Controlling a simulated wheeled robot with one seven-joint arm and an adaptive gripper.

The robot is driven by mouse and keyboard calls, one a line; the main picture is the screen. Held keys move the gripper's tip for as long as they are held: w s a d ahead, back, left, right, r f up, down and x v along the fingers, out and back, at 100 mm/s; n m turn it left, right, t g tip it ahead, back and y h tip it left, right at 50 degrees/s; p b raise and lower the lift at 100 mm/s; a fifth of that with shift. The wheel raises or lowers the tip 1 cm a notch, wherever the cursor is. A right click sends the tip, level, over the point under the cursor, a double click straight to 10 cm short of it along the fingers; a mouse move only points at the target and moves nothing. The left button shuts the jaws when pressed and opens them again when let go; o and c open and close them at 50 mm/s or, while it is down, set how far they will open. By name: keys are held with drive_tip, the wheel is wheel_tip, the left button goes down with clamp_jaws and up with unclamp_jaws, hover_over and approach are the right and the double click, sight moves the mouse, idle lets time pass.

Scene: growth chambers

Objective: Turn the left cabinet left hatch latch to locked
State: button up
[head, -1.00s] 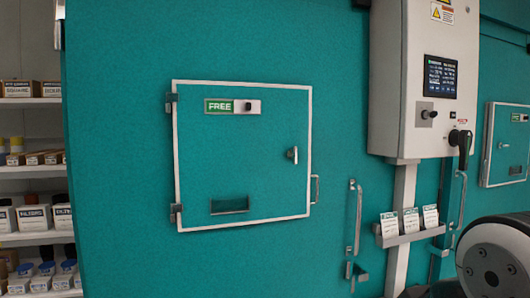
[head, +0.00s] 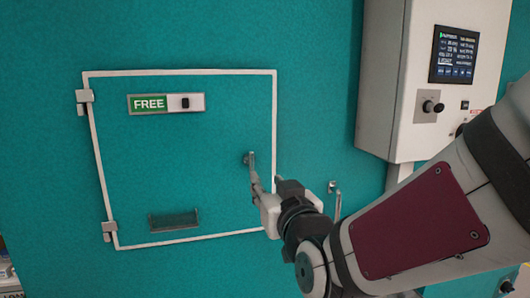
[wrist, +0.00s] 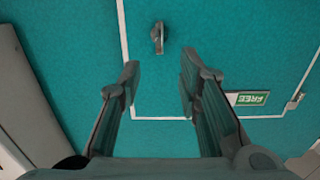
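The hatch (head: 185,150) is a teal square door with a white frame on the teal cabinet wall, and it is closed. Its latch (head: 250,162) is a small metal lever near the right edge, standing roughly upright in the head view. The latch also shows in the wrist view (wrist: 158,38), just beyond the fingertips and in line with the gap between them. My gripper (head: 267,178) is open and empty, with its fingertips close to the latch. I cannot tell whether a finger touches it. In the wrist view the gripper (wrist: 160,68) has its two fingers well apart.
A green FREE sign (head: 148,104) with a black knob (head: 185,102) is on the upper hatch. Hinges (head: 84,96) are on the left and a small tray (head: 174,219) is below. A metal handle (head: 335,196) stands right of the hatch. A grey control box (head: 420,90) juts out further right.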

sight(252, 162)
drive_tip(key=p+x, duration=0.1)
drive_tip(key=x, duration=1.3)
drive_tip(key=shift+d+r, duration=0.1)
drive_tip(key=shift+r, duration=0.05)
drive_tip(key=shift+c, duration=0.3)
clamp_jaws()
